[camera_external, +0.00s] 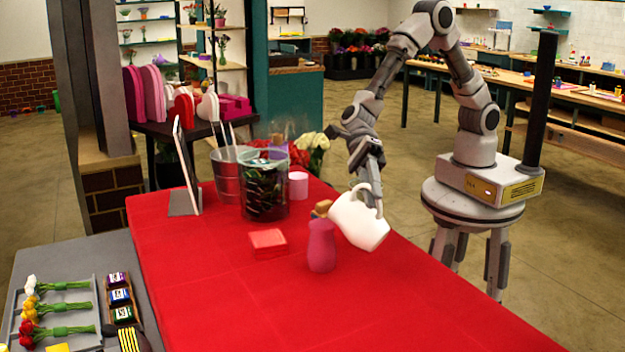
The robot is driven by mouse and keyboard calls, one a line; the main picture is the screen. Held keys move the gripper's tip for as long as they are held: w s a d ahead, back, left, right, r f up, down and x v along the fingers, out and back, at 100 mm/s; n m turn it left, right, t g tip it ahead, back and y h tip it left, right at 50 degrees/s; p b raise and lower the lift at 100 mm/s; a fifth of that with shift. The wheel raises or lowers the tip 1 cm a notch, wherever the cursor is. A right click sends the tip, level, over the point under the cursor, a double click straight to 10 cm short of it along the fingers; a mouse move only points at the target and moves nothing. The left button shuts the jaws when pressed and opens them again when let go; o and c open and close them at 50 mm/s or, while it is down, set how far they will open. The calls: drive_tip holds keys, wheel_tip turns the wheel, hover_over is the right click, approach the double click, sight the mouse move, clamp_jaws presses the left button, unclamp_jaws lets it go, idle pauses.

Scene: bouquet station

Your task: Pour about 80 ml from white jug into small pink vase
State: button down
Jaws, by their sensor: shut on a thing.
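The white jug (358,222) is held above the red-topped table, tilted towards the left. My gripper (369,190) is shut on the jug at its upper right side, where the handle is. The small pink vase (321,247) stands upright on the table, just left of and below the jug. The jug's upper left edge is close to the vase's top; I cannot tell whether they touch. No stream of liquid can be made out, and the insides of both are hidden.
A dark glass container (265,190) and a metal bucket (228,172) stand behind. A red square block (268,240), a light pink cylinder (298,185) and a small brown object (321,208) are nearby. A tablet on a stand (186,165) is at the back left. The table's front is clear.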

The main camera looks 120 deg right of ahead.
sight(381, 203)
drive_tip(key=shift+w+d+r+m+y, duration=0.25)
drive_tip(key=shift+d+r+y, duration=0.1)
drive_tip(key=shift+r, duration=0.1)
drive_tip(key=shift+w+d+r+m+y, duration=0.15)
drive_tip(key=shift+d+r+m+y, duration=0.1)
drive_tip(key=shift+d+r, duration=0.15)
idle(1.5)
drive_tip(key=shift+w+d+r+m+y+p, duration=0.25)
drive_tip(key=shift+d+p, duration=0.2)
drive_tip(key=shift+p, duration=0.05)
drive_tip(key=shift+w+d+r+m+y+p, duration=0.2)
drive_tip(key=shift+d+m+y+p, duration=0.05)
drive_tip(key=shift+d+p, duration=0.2)
idle(0.5)
drive_tip(key=shift+a+f, duration=0.1)
drive_tip(key=a, duration=0.1)
drive_tip(key=s+a+f+n+h+b, duration=0.2)
drive_tip(key=shift+a, duration=0.25)
drive_tip(key=shift+w+d+f+h, duration=0.1)
drive_tip(key=shift+f+h, duration=0.2)
drive_tip(key=shift+h, duration=0.1)
drive_tip(key=shift+s+a+f+n+h, duration=0.25)
drive_tip(key=shift+a+f+n+h, duration=0.05)
drive_tip(key=shift+a+f, duration=0.2)
drive_tip(key=shift+s+a+f+n+h+b, duration=0.15)
drive_tip(key=shift+f+n+h+b, duration=0.1)
drive_tip(key=shift+f+h+b, duration=0.15)
drive_tip(key=shift+a+f+n+h+b, duration=0.15)
drive_tip(key=shift+f+n+h+b, duration=0.15)
drive_tip(key=shift+f, duration=0.15)
